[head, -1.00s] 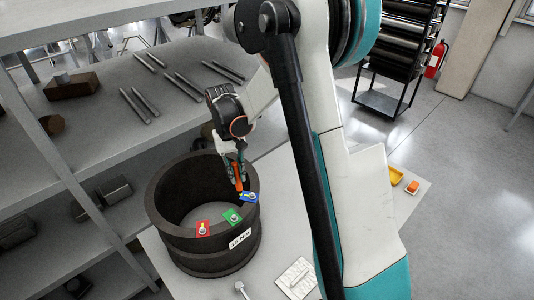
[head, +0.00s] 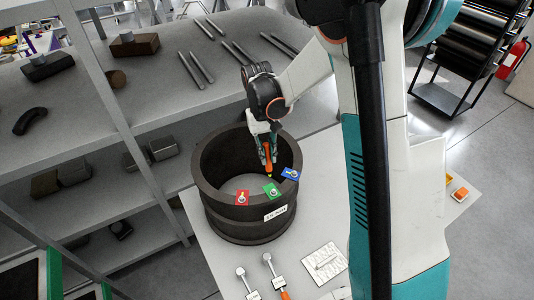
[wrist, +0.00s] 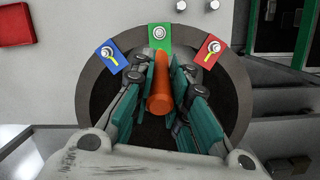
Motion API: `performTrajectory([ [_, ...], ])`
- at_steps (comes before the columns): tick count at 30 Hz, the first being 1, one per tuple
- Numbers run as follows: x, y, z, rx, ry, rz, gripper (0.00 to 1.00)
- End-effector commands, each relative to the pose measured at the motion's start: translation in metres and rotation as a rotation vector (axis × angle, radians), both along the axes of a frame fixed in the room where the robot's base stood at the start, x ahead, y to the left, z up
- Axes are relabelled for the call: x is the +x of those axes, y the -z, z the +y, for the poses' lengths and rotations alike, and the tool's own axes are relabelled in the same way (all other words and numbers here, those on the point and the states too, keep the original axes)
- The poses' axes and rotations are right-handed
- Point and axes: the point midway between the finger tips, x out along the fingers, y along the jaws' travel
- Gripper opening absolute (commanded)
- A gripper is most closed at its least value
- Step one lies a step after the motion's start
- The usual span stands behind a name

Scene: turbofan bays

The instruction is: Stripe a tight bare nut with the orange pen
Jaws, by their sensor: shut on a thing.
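A dark round casing (head: 250,218) stands on the pale table. Three plates sit on its rim, each with a metal nut: red (head: 242,197), green (head: 271,190) and blue (head: 290,174). In the wrist view the blue plate (wrist: 111,56) and red plate (wrist: 209,50) show a yellow mark by their nuts. The middle green plate (wrist: 158,36) shows no such mark. My gripper (head: 265,142) is shut on the orange pen (wrist: 160,88), over the casing's opening. The pen points toward the green plate, its tip just short of it in the head view.
Wrench-like tools (head: 268,260) and a white panel (head: 323,262) lie on the table in front of the casing. A small orange item (head: 460,194) is at the right. Grey shelves (head: 150,100) with rods and blocks stand close on the left.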

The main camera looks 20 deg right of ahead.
Motion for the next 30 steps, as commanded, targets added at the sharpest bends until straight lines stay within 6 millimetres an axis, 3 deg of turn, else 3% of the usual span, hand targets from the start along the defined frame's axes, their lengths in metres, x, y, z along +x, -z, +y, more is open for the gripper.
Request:
performTrajectory([
  [21,0.000,0.054,0.000,0.000,0.000,0.000,0.00],
  [30,0.000,0.061,0.000,0.000,0.000,0.000,0.00],
])
